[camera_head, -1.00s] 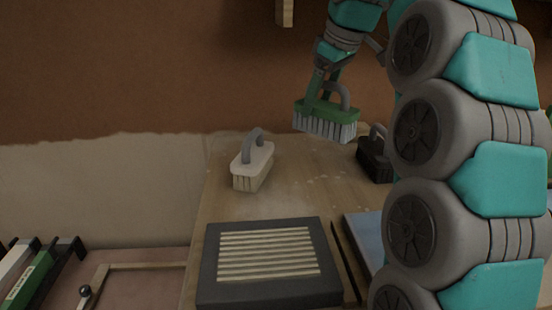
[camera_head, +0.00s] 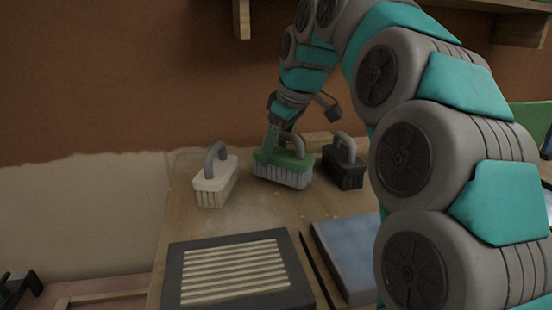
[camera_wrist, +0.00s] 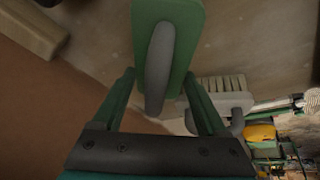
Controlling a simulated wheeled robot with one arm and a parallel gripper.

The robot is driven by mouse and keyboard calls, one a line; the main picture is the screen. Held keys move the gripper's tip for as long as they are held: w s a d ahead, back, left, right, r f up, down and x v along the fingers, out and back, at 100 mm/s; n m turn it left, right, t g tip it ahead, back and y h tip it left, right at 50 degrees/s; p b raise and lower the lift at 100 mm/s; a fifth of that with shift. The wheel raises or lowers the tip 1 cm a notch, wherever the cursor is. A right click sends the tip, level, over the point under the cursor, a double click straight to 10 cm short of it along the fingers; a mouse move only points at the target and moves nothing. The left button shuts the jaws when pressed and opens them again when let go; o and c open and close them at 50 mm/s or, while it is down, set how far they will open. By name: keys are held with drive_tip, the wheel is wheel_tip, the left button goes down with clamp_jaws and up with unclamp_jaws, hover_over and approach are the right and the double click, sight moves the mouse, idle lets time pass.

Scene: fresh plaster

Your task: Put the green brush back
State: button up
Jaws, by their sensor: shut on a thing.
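The green brush (camera_head: 284,167) has a green body, pale bristles and a grey handle. In the head view it is at the back of the wooden table, between the white brush (camera_head: 215,180) and the black brush (camera_head: 343,164). My gripper (camera_head: 275,140) is shut on the green brush from above. The brush is tilted slightly, and I cannot tell whether its bristles touch the table. In the wrist view the green brush (camera_wrist: 172,30) shows its green back and grey handle between my fingers (camera_wrist: 158,85). The white brush also shows there (camera_wrist: 225,98), beside the right finger.
The wooden table (camera_head: 240,222) has a dark-framed ribbed pad (camera_head: 238,272) in front and a blue-grey slab (camera_head: 347,250) to its right. The brown plastered wall (camera_head: 110,90) stands close behind. A wooden bracket (camera_head: 241,18) hangs above. Bare table lies before the brushes.

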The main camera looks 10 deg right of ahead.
drive_tip(key=shift+f, duration=0.8)
drive_tip(key=shift+r, duration=0.1)
drive_tip(key=o, duration=1.4)
drive_tip(key=shift+c, duration=0.2)
